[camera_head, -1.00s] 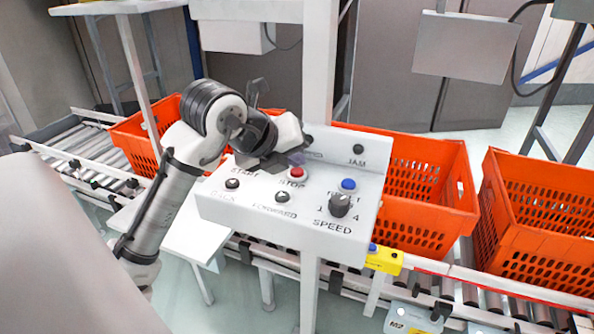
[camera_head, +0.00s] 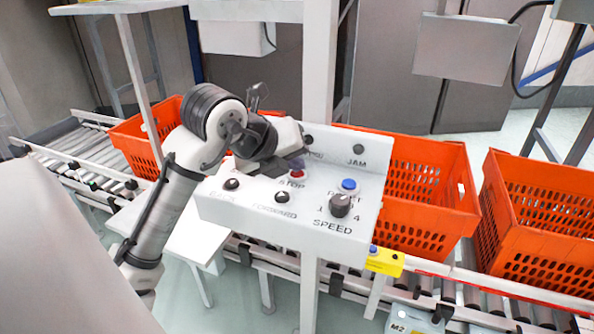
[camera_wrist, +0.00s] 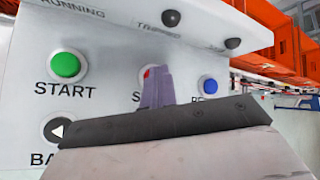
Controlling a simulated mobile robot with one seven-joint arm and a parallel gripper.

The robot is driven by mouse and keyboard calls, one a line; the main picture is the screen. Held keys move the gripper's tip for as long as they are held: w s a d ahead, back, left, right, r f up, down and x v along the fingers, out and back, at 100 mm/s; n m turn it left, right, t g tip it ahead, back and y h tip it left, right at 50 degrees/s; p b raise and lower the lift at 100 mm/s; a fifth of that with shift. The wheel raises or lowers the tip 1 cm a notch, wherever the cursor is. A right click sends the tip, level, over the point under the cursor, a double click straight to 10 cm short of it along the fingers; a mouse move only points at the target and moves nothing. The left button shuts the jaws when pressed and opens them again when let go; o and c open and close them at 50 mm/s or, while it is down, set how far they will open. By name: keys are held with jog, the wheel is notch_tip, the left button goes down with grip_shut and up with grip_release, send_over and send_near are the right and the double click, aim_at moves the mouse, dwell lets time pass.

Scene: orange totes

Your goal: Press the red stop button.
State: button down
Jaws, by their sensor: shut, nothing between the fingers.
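The red stop button (camera_head: 297,174) sits on the white control panel (camera_head: 240,211), above the STOP label. My gripper (camera_head: 297,162) is shut and empty, with its fingertips right at the button, covering part of it. In the wrist view my shut purple fingers (camera_wrist: 157,85) hide most of the button, and only a red sliver of the stop button (camera_wrist: 148,73) shows at their upper left. I cannot tell whether the fingertips touch it or whether it is pushed in.
A green START button (camera_wrist: 66,65) is left of the fingers, and a blue button (camera_head: 348,184) is on the right. A black BACK button (camera_head: 231,184), a FORWARD button (camera_head: 282,197) and a SPEED knob (camera_head: 340,205) are nearby. Orange totes (camera_head: 425,160) stand behind.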

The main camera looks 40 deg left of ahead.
aim_at(293, 176)
jog(key=shift+r+p, duration=0.55)
jog(key=shift+r, duration=0.35)
jog(key=shift+r+p, duration=1.8)
jog(key=shift+r, duration=0.7)
